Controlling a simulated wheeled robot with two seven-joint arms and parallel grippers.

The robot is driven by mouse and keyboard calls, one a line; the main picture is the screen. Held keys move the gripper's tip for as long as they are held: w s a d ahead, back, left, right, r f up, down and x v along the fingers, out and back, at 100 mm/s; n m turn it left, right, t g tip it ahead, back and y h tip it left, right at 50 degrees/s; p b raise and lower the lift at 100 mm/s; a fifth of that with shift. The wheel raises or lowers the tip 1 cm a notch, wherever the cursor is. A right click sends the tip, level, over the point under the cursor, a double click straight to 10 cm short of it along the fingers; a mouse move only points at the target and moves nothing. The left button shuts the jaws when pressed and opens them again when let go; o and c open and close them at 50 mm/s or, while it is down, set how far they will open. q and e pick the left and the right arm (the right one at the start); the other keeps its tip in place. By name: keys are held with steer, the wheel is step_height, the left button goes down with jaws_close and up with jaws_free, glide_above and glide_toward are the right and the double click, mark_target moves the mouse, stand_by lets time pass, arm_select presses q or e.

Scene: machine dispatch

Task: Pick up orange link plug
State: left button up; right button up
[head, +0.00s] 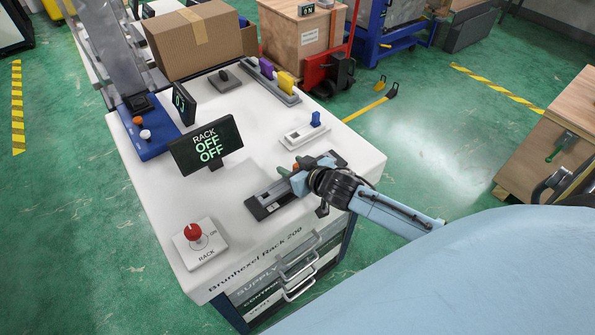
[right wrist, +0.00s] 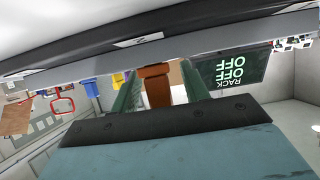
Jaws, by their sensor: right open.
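The orange link plug (right wrist: 157,88) shows in the right wrist view as an orange-brown block between my two greenish fingers. In the head view only a small orange part of the plug (head: 296,167) shows beside the gripper. It stands at the dark-and-grey socket strip (head: 270,199) on the white rack top. My right gripper (head: 300,179) is open, low over that strip, with its fingers on either side of the plug. Whether they touch it I cannot tell. The gripper hides most of the plug and the middle of the strip. My left gripper is not in view.
The rack display (head: 205,144) reads OFF OFF. A red knob (head: 195,233) stands at the front left. A blue plug (head: 315,119) sits on a pale holder behind. Purple (head: 266,66) and yellow (head: 286,80) plugs stand farther back, near a cardboard box (head: 195,42).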

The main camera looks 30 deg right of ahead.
steer(key=shift+c, duration=0.3)
jaws_close()
steer(key=shift+r, duration=0.15)
